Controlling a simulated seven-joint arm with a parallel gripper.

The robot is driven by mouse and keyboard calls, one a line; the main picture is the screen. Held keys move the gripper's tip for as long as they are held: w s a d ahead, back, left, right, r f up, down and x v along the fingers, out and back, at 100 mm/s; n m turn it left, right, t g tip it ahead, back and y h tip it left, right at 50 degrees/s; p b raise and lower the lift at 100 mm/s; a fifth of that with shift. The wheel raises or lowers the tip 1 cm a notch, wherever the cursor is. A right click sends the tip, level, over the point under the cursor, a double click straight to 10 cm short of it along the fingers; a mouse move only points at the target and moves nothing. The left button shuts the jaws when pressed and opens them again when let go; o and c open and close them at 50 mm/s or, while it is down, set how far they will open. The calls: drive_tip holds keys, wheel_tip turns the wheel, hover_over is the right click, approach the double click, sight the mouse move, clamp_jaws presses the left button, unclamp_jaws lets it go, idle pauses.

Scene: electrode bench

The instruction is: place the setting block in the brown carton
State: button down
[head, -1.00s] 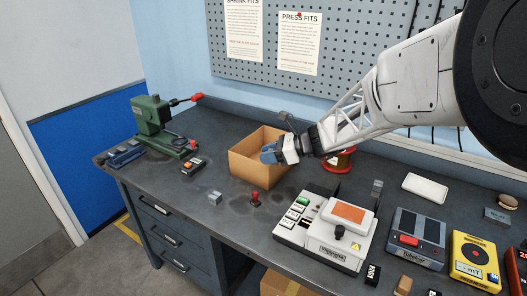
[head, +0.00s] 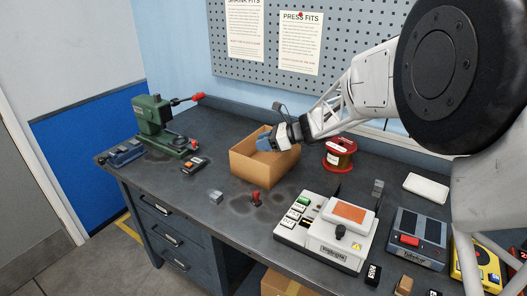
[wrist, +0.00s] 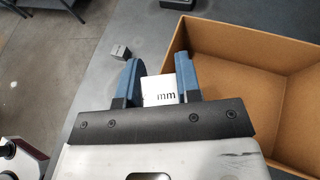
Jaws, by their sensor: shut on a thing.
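My gripper (head: 263,144) is over the brown carton (head: 265,170), its blue fingers at the carton's opening in the head view. In the wrist view my gripper (wrist: 160,80) is shut on a white block marked "mm" (wrist: 162,90), which I take as the setting block. The block is hidden in the head view. The open carton also shows in the wrist view (wrist: 255,28), to the right, and looks empty where visible. One of its walls passes behind the right finger. How far the block is above the rim cannot be told.
A grey cube (head: 215,197) and a red-knobbed piece (head: 256,198) stand in front of the carton. A green press (head: 160,125) is at left, a white instrument (head: 325,235) at front right.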

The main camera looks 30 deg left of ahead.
drive_tip(key=shift+f, duration=1.7)
drive_tip(key=shift+f, duration=0.7)
drive_tip(key=c, duration=0.8)
unclamp_jaws()
drive_tip(key=shift+s+d+f, duration=0.1)
drive_tip(key=shift+f, duration=0.1)
drive_tip(key=r+v, duration=0.1)
drive_tip(key=v, duration=1.1)
drive_tip(key=shift+r, duration=0.4)
